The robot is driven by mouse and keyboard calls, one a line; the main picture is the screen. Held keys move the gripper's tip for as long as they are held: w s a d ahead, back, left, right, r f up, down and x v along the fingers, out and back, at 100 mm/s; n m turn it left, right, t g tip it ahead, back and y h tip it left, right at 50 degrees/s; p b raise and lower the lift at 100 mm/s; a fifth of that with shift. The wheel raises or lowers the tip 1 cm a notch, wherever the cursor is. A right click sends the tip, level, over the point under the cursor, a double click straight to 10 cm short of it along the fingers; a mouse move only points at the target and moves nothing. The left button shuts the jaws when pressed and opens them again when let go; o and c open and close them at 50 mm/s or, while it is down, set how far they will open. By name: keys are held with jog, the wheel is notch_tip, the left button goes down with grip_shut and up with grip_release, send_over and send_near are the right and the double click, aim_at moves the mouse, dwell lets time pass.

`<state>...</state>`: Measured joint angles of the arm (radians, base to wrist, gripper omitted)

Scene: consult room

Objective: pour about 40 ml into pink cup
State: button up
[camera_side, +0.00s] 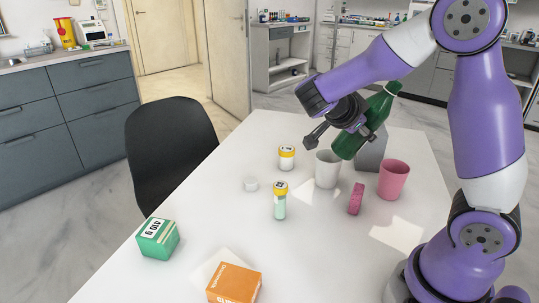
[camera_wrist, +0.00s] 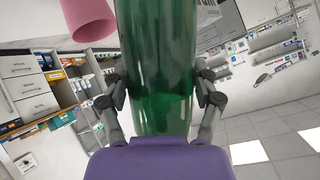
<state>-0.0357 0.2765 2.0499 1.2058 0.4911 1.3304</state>
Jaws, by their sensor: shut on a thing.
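A green bottle (camera_side: 372,121) is held tilted above the table, its neck up to the right and its base down to the left, in the side view. My gripper (camera_side: 358,129) is shut on the bottle. In the wrist view my gripper's fingers (camera_wrist: 160,97) sit on both sides of the green bottle (camera_wrist: 157,60). The pink cup (camera_side: 393,180) stands upright on the table, right of and below the bottle. The pink cup also shows at the top left of the wrist view (camera_wrist: 88,18). The liquid level in the cup is hidden.
A white cup (camera_side: 327,170) stands close under the bottle. A grey box (camera_side: 371,155) is behind it. A pink block (camera_side: 356,198), two yellow-capped vials (camera_side: 286,158) (camera_side: 280,201) and a white cap (camera_side: 251,184) stand nearby. Green (camera_side: 158,239) and orange (camera_side: 234,283) boxes are at the front.

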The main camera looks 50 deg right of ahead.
aim_at(357, 152)
jog(key=shift+s+d+f+n+g+h, duration=0.1)
jog(key=shift+n+g+h, duration=0.4)
jog(key=shift+g+h, duration=0.15)
jog(key=shift+s+d+f+n+g+b, duration=0.1)
jog(key=shift+s+f+n+g+b, duration=0.05)
jog(key=shift+f+n+g+b, duration=0.2)
jog(key=shift+n+g+h, duration=0.45)
jog(key=shift+g, duration=0.05)
jog(key=shift+s+d+f+b, duration=0.1)
jog(key=shift+d+f+b, duration=0.1)
jog(key=shift+f, duration=0.8)
jog(key=shift+s+d+f+b, duration=0.1)
jog(key=shift+s+f+b, duration=0.05)
jog(key=shift+f, duration=0.9)
jog(key=shift+s+d+f+b, duration=0.1)
jog(key=shift+f+b, duration=0.1)
jog(key=shift+f, duration=0.8)
